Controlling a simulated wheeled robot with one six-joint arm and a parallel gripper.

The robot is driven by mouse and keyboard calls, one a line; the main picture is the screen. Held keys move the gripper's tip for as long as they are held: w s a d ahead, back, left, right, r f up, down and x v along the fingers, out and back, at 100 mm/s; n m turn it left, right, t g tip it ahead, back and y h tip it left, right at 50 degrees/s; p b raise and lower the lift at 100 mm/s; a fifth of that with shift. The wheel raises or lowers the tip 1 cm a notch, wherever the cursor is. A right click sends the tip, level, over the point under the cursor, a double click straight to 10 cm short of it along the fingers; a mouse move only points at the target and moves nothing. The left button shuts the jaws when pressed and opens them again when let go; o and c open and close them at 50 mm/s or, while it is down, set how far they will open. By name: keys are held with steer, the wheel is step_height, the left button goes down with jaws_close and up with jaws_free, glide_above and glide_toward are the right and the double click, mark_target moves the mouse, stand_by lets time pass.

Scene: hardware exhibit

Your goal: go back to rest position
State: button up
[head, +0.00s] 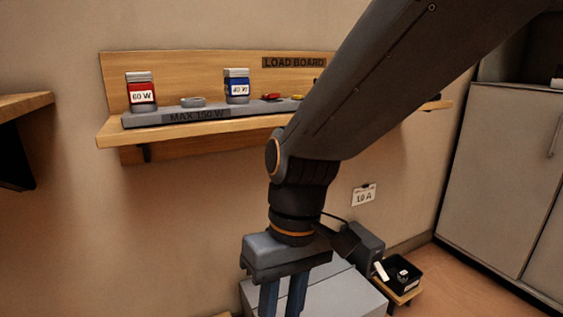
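My gripper (283,299) hangs down at the bottom middle of the head view, below my dark arm, which crosses from the upper right. Its two blue-grey fingers run off the bottom edge, with a narrow gap between their upper parts. The fingertips are out of frame, so I cannot see whether they hold anything. A grey box-like surface (345,295) shows behind and below the gripper.
A wooden wall shelf (180,132) holds a grey "MAX 150 W" board (150,121) with a red 60 W jar (141,90) and a blue jar (237,86). A black bin (402,275) stands low right. A grey cabinet (500,170) is at right.

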steer(key=s+a+r+t, duration=0.1)
steer(key=s+r+t, duration=0.1)
steer(key=s, duration=0.3)
steer(key=d+r+m+p, duration=0.3)
steer(key=d+r+p, duration=0.7)
steer(key=r+p, duration=0.4)
steer(key=d+r+m+h+p, duration=0.1)
steer(key=d+r+m+p, duration=0.2)
steer(key=d+r+p, duration=0.7)
step_height(320, 180, up, 4)
steer(key=p, duration=1.3)
steer(key=shift+w+d+m, duration=0.15)
steer(key=shift+d+m, duration=0.1)
steer(key=shift+m, duration=0.05)
steer(key=shift+a+r, duration=0.1)
